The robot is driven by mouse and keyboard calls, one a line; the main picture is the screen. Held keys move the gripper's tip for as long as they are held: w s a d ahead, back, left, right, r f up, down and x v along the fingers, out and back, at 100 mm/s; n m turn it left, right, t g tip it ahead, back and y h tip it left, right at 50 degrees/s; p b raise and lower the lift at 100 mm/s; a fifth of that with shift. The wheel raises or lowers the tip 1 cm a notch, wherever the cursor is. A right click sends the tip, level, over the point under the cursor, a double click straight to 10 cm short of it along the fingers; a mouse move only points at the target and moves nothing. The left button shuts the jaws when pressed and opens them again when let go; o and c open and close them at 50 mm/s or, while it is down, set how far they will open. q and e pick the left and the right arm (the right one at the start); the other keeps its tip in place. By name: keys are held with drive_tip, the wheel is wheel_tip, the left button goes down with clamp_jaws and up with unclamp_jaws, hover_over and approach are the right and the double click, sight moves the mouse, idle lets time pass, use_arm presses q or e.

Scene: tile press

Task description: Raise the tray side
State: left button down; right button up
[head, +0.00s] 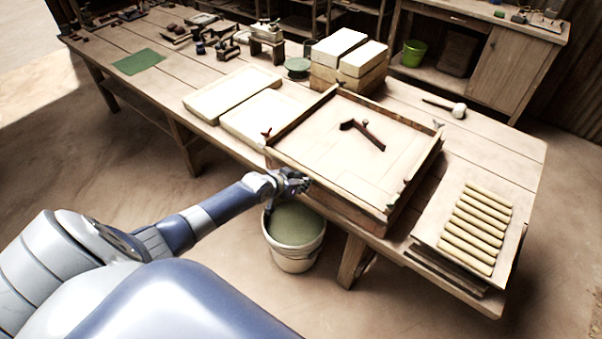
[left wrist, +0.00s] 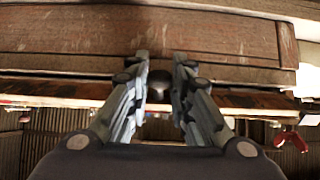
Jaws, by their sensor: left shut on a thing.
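A square wooden tray (head: 352,150) sits at the table's front edge, with low walls along its sides. Its front side (head: 345,200) is a long board facing me, and it shows as a brown wooden board (left wrist: 140,32) across the left wrist view. My left gripper (head: 294,182) is at the left part of this front side. In the left wrist view its two fingers (left wrist: 160,85) are on either side of a small dark knob (left wrist: 158,76) at the board's lower edge, shut on it. The finger contact is partly hidden. My right gripper is in neither view.
A dark angled tool (head: 362,131) lies in the tray. A bucket of green liquid (head: 293,257) stands on the floor below my left gripper. Pale slabs (head: 232,92), stacked blocks (head: 350,62) and a rack of rolls (head: 478,228) flank the tray. Floor at left is clear.

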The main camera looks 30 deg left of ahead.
sight(305, 173)
use_arm(q)
drive_tip(key=shift+w+r+g+p, duration=0.25)
drive_tip(key=shift+r+g+p, duration=0.45)
drive_tip(key=shift+r+g, duration=0.25)
drive_tip(key=shift+w+g, duration=0.1)
drive_tip(key=shift+g, duration=0.35)
drive_tip(key=shift+w+r+g, duration=0.25)
drive_tip(key=shift+g, duration=0.65)
drive_tip(key=shift+w+d+g, duration=0.1)
drive_tip(key=shift+g, duration=0.4)
drive_tip(key=g+b, duration=0.1)
drive_tip(key=b, duration=0.1)
drive_tip(key=g+b, duration=0.1)
drive_tip(key=b, duration=0.1)
drive_tip(key=shift+w+r+g+y, duration=0.3)
drive_tip(key=shift+w+g, duration=0.05)
drive_tip(key=shift+g, duration=0.05)
drive_tip(key=shift+w+r+g+b, duration=0.2)
drive_tip(key=shift+r+g+b, duration=0.15)
drive_tip(key=shift+g+b, duration=0.85)
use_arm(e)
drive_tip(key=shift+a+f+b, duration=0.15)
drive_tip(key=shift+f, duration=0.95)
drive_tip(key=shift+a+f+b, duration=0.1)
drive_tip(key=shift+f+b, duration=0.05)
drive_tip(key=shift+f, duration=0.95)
